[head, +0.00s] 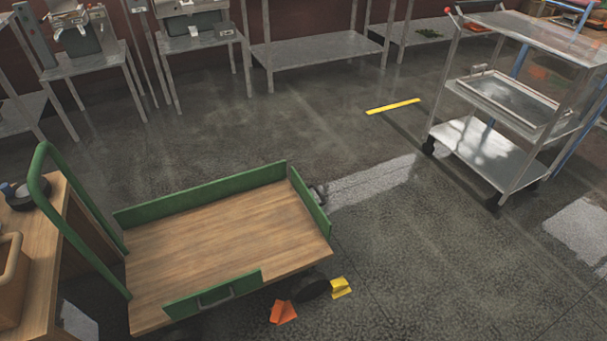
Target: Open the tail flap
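A flat cart with a wooden deck (215,245) and green sides stands at the lower left. A green end panel (311,203) stands upright along the deck's right end, opposite the push handle. It looks like the tail flap and appears closed. A small dark fitting (320,190) shows at its outer far side; its detail is too small to tell. A short green panel (213,295) with a dark grip or slot sits on the near edge. A long green panel (200,196) runs along the far edge. Neither of my grippers is in view.
The cart's green push handle (39,178) rises at left beside a wooden bench (50,265). Orange (283,312) and yellow (341,287) wedge-like pieces lie near the cart's wheel. A metal shelf trolley (482,150) stands at right. Floor right of the cart is clear.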

